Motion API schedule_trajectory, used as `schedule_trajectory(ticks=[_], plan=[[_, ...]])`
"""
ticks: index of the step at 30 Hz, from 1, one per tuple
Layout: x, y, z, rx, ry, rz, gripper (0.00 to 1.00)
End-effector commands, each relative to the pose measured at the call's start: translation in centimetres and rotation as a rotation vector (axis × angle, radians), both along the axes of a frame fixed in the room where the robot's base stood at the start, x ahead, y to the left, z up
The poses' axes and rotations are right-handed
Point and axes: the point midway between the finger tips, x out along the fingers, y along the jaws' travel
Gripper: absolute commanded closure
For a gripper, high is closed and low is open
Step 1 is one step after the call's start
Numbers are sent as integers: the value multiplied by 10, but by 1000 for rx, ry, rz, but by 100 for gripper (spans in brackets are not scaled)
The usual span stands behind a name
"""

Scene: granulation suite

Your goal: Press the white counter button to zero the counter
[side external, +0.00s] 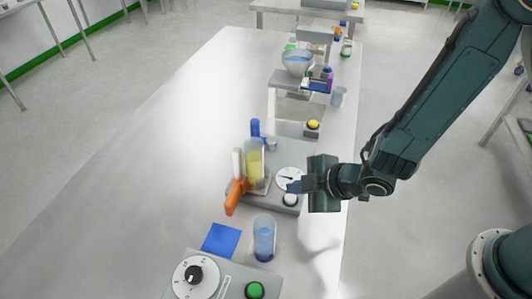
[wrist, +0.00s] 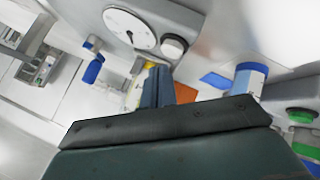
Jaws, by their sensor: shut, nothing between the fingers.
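The white counter button (side external: 290,199) sits in a dark ring at the front right corner of a grey device, below its round white dial (side external: 288,175). In the wrist view the button (wrist: 173,46) shows beside the dial (wrist: 130,28), just past my fingertips. My gripper (side external: 293,187) is shut and empty, its fingers reaching left from the wrist to just above the button in the side view. In the wrist view the closed fingers (wrist: 158,70) appear slightly apart from the button. The side view does not show their exact height over it.
A glass of blue liquid (side external: 264,240), a blue square (side external: 221,240) and a panel with a knob and green button (side external: 255,290) are nearer. The table's left side is bare.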

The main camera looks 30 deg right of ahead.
Motion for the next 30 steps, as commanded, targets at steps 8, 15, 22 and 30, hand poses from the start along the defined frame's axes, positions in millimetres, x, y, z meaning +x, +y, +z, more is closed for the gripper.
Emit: schedule_trajectory(ticks=[8,15,22,30], plan=[[0,0,0,0,0,0,100],[0,0,0,0,0,0,100],[0,0,-1,-1,0,-1,100],[0,0,-8,-1,0,1,100]])
